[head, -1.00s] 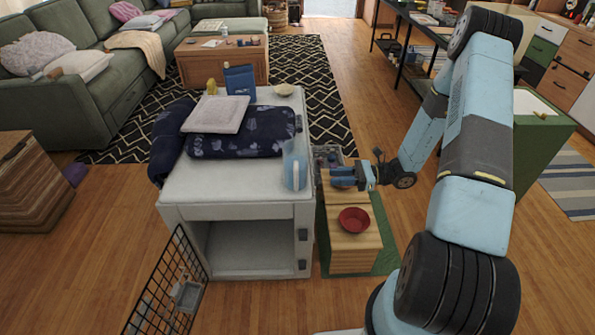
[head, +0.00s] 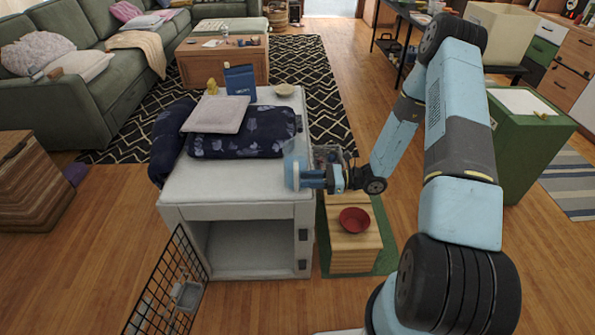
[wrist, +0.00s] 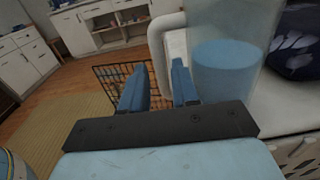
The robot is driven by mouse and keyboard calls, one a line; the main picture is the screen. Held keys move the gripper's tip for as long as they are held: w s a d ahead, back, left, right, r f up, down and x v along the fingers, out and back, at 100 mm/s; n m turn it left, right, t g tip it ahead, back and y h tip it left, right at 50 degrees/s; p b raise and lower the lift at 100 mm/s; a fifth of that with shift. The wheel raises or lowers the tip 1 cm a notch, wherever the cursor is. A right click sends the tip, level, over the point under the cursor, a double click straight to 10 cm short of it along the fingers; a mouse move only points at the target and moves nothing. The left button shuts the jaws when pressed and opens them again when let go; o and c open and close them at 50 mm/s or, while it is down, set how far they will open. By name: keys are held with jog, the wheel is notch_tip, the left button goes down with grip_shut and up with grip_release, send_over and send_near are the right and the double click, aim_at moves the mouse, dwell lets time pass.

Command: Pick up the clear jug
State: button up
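The clear jug (head: 290,160) stands on the right edge of the white cabinet top (head: 240,190), with blue liquid inside. In the wrist view the jug (wrist: 226,75) is upright at the right, with its pale handle (wrist: 157,45) on its left side. My gripper (head: 312,179) is beside the jug in the head view and partly covers it. In the wrist view my gripper (wrist: 158,88) is open, its two blue fingers apart with the lower handle showing between them. I cannot tell whether either finger touches it.
A dark patterned folded cloth (head: 245,140), a pale square cushion (head: 217,115), a blue box (head: 240,81) and a bowl (head: 284,90) are on the cabinet. A red bowl (head: 354,220) sits on a lower wooden stand. A wire door (head: 165,285) hangs open at front left.

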aim_at(296, 190)
jog(key=shift+w+a, duration=0.15)
jog(key=shift+a, duration=2)
jog(key=shift+c, duration=0.4)
grip_shut()
